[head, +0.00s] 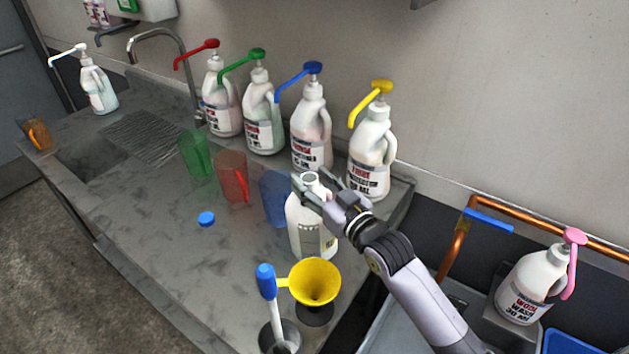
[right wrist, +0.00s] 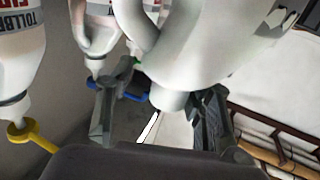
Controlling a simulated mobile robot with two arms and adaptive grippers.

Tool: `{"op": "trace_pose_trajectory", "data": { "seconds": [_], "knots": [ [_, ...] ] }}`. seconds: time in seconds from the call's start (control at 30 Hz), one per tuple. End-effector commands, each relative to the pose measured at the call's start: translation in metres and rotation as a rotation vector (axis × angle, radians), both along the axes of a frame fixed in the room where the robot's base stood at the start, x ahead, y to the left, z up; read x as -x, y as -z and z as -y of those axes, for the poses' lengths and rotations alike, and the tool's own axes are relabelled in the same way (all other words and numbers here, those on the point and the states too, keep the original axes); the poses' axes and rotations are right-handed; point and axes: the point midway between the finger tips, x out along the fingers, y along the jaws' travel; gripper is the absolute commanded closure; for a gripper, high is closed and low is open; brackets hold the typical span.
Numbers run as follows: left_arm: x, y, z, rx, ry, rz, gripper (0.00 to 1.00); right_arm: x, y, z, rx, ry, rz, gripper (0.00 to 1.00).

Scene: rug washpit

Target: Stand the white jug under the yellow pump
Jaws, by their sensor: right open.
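The white jug (head: 312,232) stands upright on the steel counter, in front and left of the bottle with the yellow pump (head: 378,88). The yellow spout hangs above and right of the jug's mouth, and the jug is not under it. My right gripper (head: 314,190) is at the jug's neck, partly covering its upper part. In the right wrist view, which is upside down, the open fingers (right wrist: 158,118) are on either side of the white jug's neck (right wrist: 170,95). Whether they touch it is unclear. The yellow pump (right wrist: 32,138) also shows there. My left gripper is not in view.
Bottles with blue (head: 314,68), green (head: 257,54) and red (head: 211,44) pumps line the wall. Blue (head: 273,198), red (head: 231,172) and green (head: 194,155) jugs stand left of the white jug. A yellow funnel (head: 314,282) is in front; a blue cap (head: 206,219) lies left.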

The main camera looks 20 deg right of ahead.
Motion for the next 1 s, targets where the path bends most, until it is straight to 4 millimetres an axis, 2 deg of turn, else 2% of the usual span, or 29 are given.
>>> {"op": "trace_pose_trajectory", "data": {
  "seconds": [0.13,0.27,0.37,0.7,0.83,1.0],
  "knots": [
    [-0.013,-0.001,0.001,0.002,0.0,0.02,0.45,0.0,0.002,0.0,0.001,-0.001,-0.005,0.51],
    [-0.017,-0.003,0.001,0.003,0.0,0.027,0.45,0.002,-0.002,0.0,0.002,-0.001,-0.006,0.51],
    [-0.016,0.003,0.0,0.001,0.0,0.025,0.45,0.015,0.002,0.004,0.001,-0.001,-0.005,0.51],
    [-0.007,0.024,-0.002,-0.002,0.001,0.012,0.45,0.085,0.001,0.025,0.003,-0.001,-0.003,0.51],
    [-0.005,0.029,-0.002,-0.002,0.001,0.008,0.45,0.102,0.0,0.031,0.001,0.0,-0.003,0.51],
    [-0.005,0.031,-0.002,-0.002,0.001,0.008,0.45,0.113,-0.002,0.034,0.0,-0.001,-0.001,0.51]
  ]
}}
